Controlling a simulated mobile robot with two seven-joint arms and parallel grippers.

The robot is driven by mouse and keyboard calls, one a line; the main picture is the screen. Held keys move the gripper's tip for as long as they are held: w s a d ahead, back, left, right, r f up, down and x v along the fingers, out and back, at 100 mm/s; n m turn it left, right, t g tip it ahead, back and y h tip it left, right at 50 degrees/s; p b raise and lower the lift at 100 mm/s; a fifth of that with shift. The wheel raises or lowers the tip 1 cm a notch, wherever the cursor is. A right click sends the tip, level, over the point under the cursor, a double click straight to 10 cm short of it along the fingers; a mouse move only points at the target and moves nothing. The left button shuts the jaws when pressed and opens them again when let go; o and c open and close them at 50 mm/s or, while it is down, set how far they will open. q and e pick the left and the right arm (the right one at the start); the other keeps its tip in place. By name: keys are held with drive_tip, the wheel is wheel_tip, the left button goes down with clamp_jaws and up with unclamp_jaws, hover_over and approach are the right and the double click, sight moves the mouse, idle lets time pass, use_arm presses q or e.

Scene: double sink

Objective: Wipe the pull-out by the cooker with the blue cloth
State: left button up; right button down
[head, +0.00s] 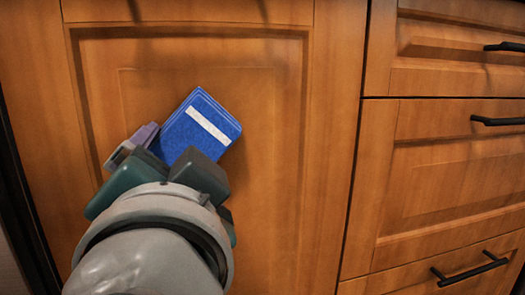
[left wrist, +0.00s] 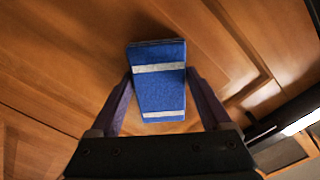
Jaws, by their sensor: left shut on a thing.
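The blue cloth (head: 200,122) is a folded block with a white stripe. My left gripper (head: 165,142) is shut on it and holds it in front of a brown wooden panel front (head: 265,185). In the left wrist view the cloth (left wrist: 160,93) sits between the two purple fingers of my left gripper (left wrist: 159,92), with a pale stripe near each end. The cloth is at or close to the panel; I cannot tell whether it touches. My right gripper is not in view.
To the right is a stack of wooden drawers (head: 455,165) with black bar handles (head: 470,270) that stick out. A dark vertical edge (head: 22,215) runs along the left side of the panel. The panel's right part is clear.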

sight(201, 137)
use_arm(q)
drive_tip(key=shift+s+a, duration=0.15)
drive_tip(key=shift+a, duration=0.45)
drive_tip(key=shift+r+p, duration=0.95)
drive_tip(key=shift+w+d, duration=0.2)
drive_tip(key=shift+d, duration=0.55)
drive_tip(key=shift+w+d+b, duration=0.25)
drive_tip(key=shift+d+b, duration=0.4)
drive_tip(key=shift+d, duration=0.15)
drive_tip(key=shift+w+d+b, duration=0.2)
drive_tip(key=shift+d+b, duration=0.1)
drive_tip(key=shift+d, duration=0.6)
drive_tip(key=shift+a+r, duration=0.1)
drive_tip(key=shift+s+a+p, duration=0.15)
drive_tip(key=shift+a+p, duration=0.3)
drive_tip(key=shift+a, duration=0.15)
drive_tip(key=shift+s+a+p, duration=0.15)
drive_tip(key=shift+a, duration=0.4)
drive_tip(key=shift+s+a+p, duration=0.15)
drive_tip(key=shift+a, duration=0.4)
drive_tip(key=shift+s+a+p, duration=0.15)
drive_tip(key=shift+a+p, duration=0.15)
drive_tip(key=shift+a, duration=0.3)
drive_tip(key=shift+s+a, duration=0.2)
drive_tip(key=shift+a, duration=0.35)
drive_tip(key=shift+s+a, duration=0.15)
drive_tip(key=shift+a, duration=0.4)
